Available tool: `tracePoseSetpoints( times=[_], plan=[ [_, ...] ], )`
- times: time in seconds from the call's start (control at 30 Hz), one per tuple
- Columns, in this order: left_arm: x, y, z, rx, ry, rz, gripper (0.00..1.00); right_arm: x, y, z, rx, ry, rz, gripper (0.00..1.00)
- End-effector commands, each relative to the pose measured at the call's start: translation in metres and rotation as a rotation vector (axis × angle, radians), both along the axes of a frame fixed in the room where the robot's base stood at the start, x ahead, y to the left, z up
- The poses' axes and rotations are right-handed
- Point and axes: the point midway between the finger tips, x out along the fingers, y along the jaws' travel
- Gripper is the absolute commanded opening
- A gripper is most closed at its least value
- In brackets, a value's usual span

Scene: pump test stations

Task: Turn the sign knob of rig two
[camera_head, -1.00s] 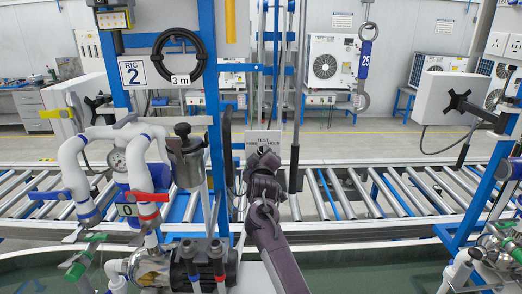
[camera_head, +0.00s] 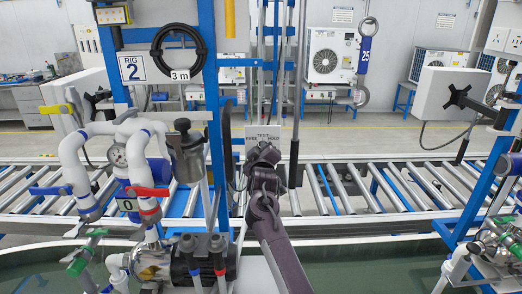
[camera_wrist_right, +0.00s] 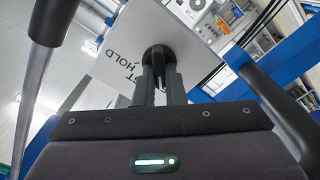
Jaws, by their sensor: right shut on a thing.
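The sign of rig two is a pale plate (camera_head: 262,133) with "TEST", "FREE" and "HOLD" lettering, in the middle of the head view. It also shows tilted in the right wrist view (camera_wrist_right: 125,45), where part of its lettering is readable. My right gripper (camera_head: 263,152) is in front of the plate and hides the knob in the head view. In the right wrist view, its two fingers are shut on the black round knob (camera_wrist_right: 158,55) at the plate. Which word the knob points at is hidden. My left gripper is not in view.
A "RIG 2" label (camera_head: 132,69) and a coiled black hose (camera_head: 176,55) hang on the blue frame at left. White pipes with red and blue valve handles (camera_head: 148,192) stand left of my arm. A roller conveyor (camera_head: 345,188) runs behind.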

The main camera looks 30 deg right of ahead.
Motion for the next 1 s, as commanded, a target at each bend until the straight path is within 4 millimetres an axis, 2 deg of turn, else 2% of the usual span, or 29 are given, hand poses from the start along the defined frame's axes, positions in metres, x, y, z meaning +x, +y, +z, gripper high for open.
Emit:
tracePoseSetpoints(
  times=[0.37,1.0],
  plan=[
    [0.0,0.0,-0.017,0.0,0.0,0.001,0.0,0.0,-0.001,-0.002,0.186,-0.112,0.001,0.0],
    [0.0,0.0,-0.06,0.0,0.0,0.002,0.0,-0.003,-0.005,-0.003,0.706,-0.429,0.0,0.0]
  ],
)
